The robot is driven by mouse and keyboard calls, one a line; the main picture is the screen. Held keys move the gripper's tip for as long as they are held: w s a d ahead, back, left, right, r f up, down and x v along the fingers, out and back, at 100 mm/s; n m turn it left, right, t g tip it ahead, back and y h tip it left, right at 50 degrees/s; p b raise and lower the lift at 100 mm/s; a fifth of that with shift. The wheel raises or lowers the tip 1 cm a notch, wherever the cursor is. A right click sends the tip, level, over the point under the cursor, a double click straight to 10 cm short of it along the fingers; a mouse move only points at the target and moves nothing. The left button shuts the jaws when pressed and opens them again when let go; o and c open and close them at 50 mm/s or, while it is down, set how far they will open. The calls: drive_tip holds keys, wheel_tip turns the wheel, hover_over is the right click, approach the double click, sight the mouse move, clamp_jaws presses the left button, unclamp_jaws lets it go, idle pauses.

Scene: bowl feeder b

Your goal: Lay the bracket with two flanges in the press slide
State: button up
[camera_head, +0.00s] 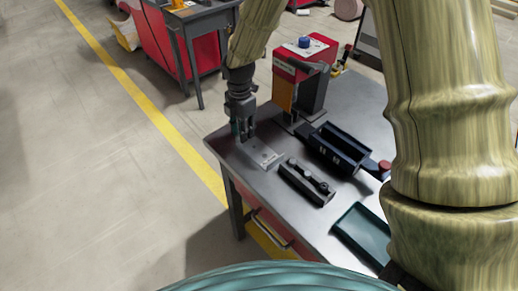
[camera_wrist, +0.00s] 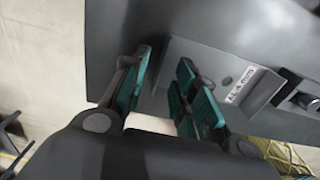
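My gripper (camera_head: 242,136) points down over the left part of the workbench, beside a light grey plate. In the wrist view its teal-padded fingers (camera_wrist: 165,72) are spread apart, with no part visible held between them. The labelled grey plate (camera_head: 267,157) lies on the bench; it also shows in the wrist view (camera_wrist: 215,68), partly behind the right finger. A red and orange press (camera_head: 304,58) stands behind my gripper. I cannot make out the press slide clearly. I cannot identify the bracket with two flanges for certain in either view.
A dark block with round fittings (camera_head: 308,183) lies right of the plate. A black open box (camera_head: 338,150) stands behind it, with a red knob (camera_head: 385,165) near its right end. A teal tray (camera_head: 362,238) lies at the front right. Bare bench shows between them.

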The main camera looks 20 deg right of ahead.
drive_tip(key=shift+f, duration=0.85)
clamp_jaws()
drive_tip(key=shift+r, duration=0.2)
